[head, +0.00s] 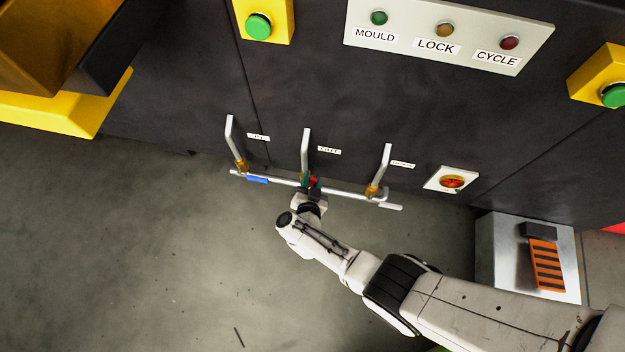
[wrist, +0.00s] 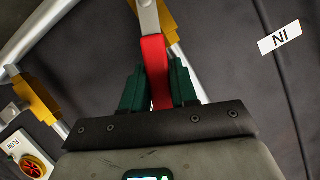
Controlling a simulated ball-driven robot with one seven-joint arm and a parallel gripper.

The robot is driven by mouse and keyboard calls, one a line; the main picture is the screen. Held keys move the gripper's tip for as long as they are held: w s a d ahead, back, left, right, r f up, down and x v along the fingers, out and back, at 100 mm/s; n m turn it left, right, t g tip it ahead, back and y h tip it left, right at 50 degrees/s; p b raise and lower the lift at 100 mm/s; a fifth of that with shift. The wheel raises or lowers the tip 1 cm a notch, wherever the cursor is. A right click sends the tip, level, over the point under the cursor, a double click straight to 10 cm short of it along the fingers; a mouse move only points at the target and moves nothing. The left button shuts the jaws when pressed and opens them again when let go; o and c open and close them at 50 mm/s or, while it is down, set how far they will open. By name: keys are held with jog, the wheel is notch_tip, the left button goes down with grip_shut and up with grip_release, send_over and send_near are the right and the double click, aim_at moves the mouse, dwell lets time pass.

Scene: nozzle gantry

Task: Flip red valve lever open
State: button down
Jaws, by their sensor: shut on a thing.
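The red valve lever (wrist: 153,62) runs down the middle of the wrist view, from a grey metal piece at the top to between my dark green fingers. My gripper (wrist: 158,86) is shut on the red lever, one finger on each side of its lower part. A brass valve body (wrist: 168,28) shows just behind the lever. In the head view, my gripper (head: 311,187) is at the middle of the three upright pipes, and only a small bit of the red lever (head: 314,181) shows. The lever's end is hidden by my gripper.
A blue lever (head: 257,179) is on the left valve, and a pale lever (head: 390,207) is by the right one. A horizontal pipe (head: 340,192) joins the valves. A red knob (head: 452,182) is on the dark panel to the right. The floor at left is clear.

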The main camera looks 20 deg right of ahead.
dwell(0.3)
jog(key=c, duration=1)
grip_release()
jog(key=shift+o, duration=0.2)
